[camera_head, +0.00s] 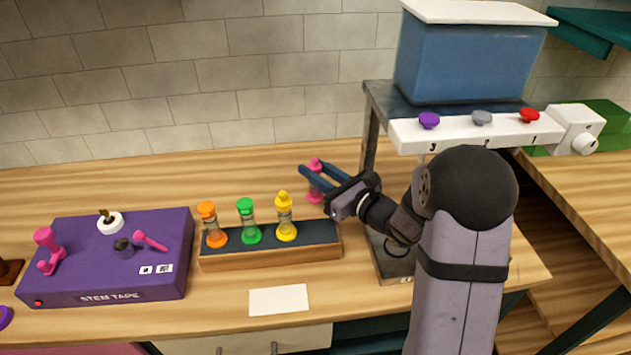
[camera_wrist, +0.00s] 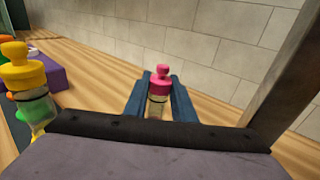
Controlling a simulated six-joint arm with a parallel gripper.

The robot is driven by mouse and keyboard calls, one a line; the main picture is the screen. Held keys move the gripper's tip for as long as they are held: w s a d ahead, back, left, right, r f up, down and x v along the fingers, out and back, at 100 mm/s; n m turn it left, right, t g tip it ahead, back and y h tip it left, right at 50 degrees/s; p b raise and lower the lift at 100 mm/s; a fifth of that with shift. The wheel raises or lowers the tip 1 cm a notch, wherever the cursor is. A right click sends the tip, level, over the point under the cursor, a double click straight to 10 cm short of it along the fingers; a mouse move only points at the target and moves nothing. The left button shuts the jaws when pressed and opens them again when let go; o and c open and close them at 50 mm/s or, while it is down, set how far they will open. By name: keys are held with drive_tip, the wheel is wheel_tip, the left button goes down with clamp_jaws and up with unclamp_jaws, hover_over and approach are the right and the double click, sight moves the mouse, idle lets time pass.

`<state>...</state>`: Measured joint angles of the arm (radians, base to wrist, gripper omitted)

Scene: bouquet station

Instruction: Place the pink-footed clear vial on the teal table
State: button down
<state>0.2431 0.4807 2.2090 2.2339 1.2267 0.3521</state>
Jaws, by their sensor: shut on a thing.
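The clear vial (camera_head: 315,163) has a pink cap and a pink foot. It stands upright between the blue fingers of my gripper (camera_head: 311,174), behind the rack's right end. In the wrist view its pink cap (camera_wrist: 162,73) rises between both fingers (camera_wrist: 157,95), and its foot is hidden. My gripper is shut on it. I cannot tell whether the foot touches the wooden tabletop (camera_head: 220,300). Teal shows on the frame below the tabletop (camera_head: 375,333) and on a shelf (camera_head: 585,30) at upper right; no plainly teal tabletop shows.
A rack (camera_head: 270,256) holds orange (camera_head: 214,238), green (camera_head: 250,235) and yellow (camera_head: 286,232) vials, close left of my gripper. A metal-framed dispenser (camera_head: 470,60) stands right. A purple box (camera_head: 110,280) sits left, a white card (camera_head: 279,300) in front. Wood behind the rack is clear.

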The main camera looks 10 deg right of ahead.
drive_tip(key=shift+f+p, duration=0.3)
drive_tip(key=shift+f, duration=1.55)
drive_tip(key=shift+f, duration=0.15)
drive_tip(key=c, duration=1.5)
unclamp_jaws()
drive_tip(key=shift+r, duration=0.2)
drive_tip(key=b+v, duration=0.2)
drive_tip(key=v, duration=1)
drive_tip(key=shift+s+f+b, duration=0.1)
drive_tip(key=shift+b, duration=0.2)
